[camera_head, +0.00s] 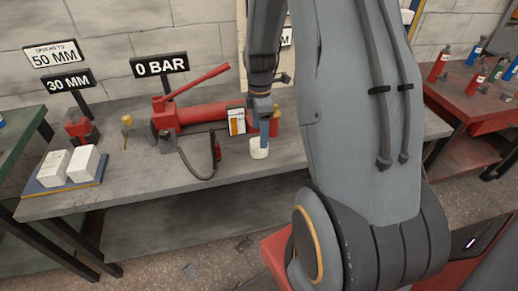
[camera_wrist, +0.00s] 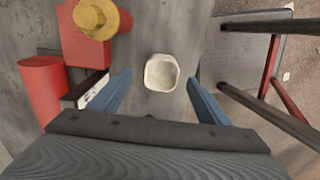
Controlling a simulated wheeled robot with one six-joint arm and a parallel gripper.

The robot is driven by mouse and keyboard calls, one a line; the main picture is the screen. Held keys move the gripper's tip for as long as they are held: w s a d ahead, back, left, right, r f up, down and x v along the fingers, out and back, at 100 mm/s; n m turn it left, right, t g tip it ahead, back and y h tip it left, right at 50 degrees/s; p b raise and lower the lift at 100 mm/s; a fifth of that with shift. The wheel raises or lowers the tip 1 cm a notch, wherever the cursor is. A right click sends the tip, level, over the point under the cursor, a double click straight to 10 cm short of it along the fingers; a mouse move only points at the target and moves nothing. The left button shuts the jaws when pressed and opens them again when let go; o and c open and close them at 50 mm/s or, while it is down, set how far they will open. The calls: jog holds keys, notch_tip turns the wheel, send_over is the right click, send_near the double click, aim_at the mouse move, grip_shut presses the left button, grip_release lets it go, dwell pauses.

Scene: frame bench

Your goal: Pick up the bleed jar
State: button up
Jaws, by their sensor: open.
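The bleed jar (camera_head: 259,148) looks like a small whitish cup standing on the grey bench near its front edge. In the wrist view the jar (camera_wrist: 161,72) shows from above, its pale inside facing me. My gripper (camera_head: 265,128) is over the jar in the head view. In the wrist view the blue fingers of my gripper (camera_wrist: 160,98) are apart, one on each side of the jar's line, with the jar beyond the tips. I cannot tell the exact height gap. The fingers hold nothing.
A red hand pump (camera_head: 195,112) with a raised lever stands left of my gripper. A card (camera_head: 236,121) and a yellow-topped red part (camera_wrist: 97,18) are close by. White blocks (camera_head: 68,166) sit at the bench's left. The bench front (camera_head: 150,185) is mostly bare.

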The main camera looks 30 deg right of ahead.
jog(key=shift+s+a+f+p, duration=0.15)
jog(key=shift+f+p, duration=0.25)
jog(key=shift+f, duration=1)
jog(key=shift+a+f+p, duration=0.15)
jog(key=shift+f+p, duration=0.25)
jog(key=shift+f, duration=0.95)
jog(key=c, duration=1.2)
